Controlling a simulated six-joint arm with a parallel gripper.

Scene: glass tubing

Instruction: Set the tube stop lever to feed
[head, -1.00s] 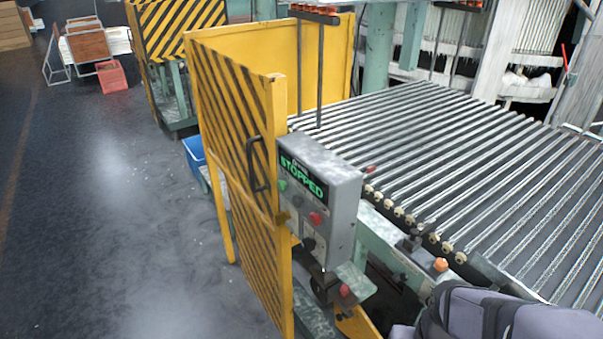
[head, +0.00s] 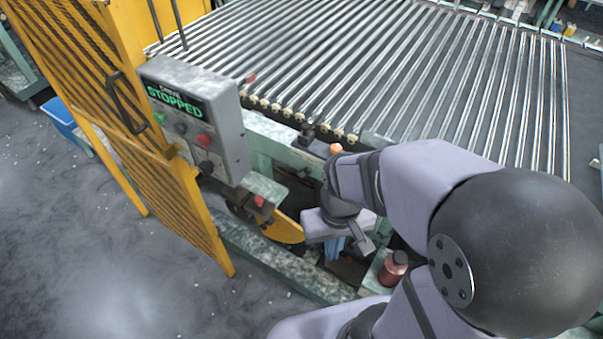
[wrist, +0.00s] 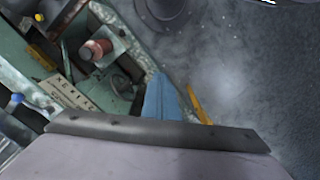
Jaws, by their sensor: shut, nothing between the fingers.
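My gripper (head: 333,255) points downward beside the machine's front frame. What look like its blue fingers show below its pale body as one shut piece, also in the wrist view (wrist: 160,95). I see nothing held. I cannot tell for certain which part is the tube stop lever. In the wrist view, a blue ball knob (wrist: 15,101) stands at the left near a pale lettered plate (wrist: 68,92), too small to read. In the head view, an orange knob (head: 336,149) stands by the roller bed, and a red knob (head: 259,201) is below the control box.
The control box (head: 201,116) reads STOPPED. A striped yellow guard (head: 105,110) stands left of it. A curved yellow part (head: 282,228) lies left of my gripper. A red-brown cylinder (head: 393,268) stands to its right. The roller bed (head: 390,70) is bare.

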